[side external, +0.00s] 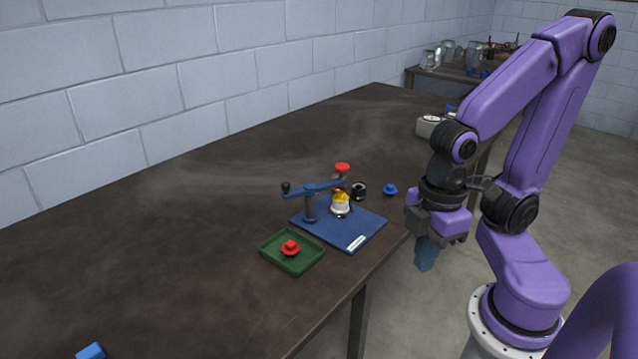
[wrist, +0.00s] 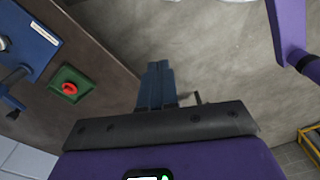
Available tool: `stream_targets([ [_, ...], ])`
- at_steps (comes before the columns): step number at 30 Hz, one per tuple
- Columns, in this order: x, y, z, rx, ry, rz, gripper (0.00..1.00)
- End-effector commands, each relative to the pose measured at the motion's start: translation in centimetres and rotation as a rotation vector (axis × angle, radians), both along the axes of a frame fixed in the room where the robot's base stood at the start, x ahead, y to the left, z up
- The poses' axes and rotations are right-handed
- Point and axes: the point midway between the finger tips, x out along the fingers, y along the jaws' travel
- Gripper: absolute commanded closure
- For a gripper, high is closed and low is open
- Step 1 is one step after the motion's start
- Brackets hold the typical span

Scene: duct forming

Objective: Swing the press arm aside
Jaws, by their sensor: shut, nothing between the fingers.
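The press stands on a blue base plate (side external: 350,232) on the dark table. Its blue press arm (side external: 322,187) lies level across the top of a post and ends in a black knob (side external: 286,187) at the left. A red-topped part (side external: 342,168) sits at the arm's other end, above a yellow and white piece (side external: 341,206) on the plate. My gripper (side external: 425,262) hangs past the table's front edge, right of the press and apart from it. Its blue fingers (wrist: 158,80) are together and empty in the wrist view. The plate's corner (wrist: 38,30) shows there too.
A green tray (side external: 268,254) holding a red piece (side external: 290,248) sits left of the plate. A black ring-like part (side external: 358,190) and a blue piece (side external: 390,189) stand behind it. A blue block (side external: 91,352) lies near left. The table's left side is mostly clear.

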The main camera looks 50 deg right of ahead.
Motion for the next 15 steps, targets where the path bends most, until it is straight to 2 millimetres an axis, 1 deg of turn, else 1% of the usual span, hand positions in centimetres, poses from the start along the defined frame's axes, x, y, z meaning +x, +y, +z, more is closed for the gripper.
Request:
stream_targets([
  [6,0.0,0.0,0.0,0.000,0.000,0.000,1.00],
  [7,0.0,0.0,0.0,0.000,0.000,0.000,0.94],
  [8,0.0,0.0,0.0,0.000,0.000,-0.001,0.84],
  [9,0.2,0.1,0.1,0.000,0.000,-0.007,0.71],
  [11,0.6,0.4,0.3,0.000,0.000,-0.028,0.51],
  [12,1.2,0.8,0.6,-0.001,0.001,-0.051,0.49],
  [14,2.4,1.5,1.2,0.000,0.001,-0.104,0.49],
  [15,3.5,2.1,1.7,0.000,0.002,-0.149,0.49],
])
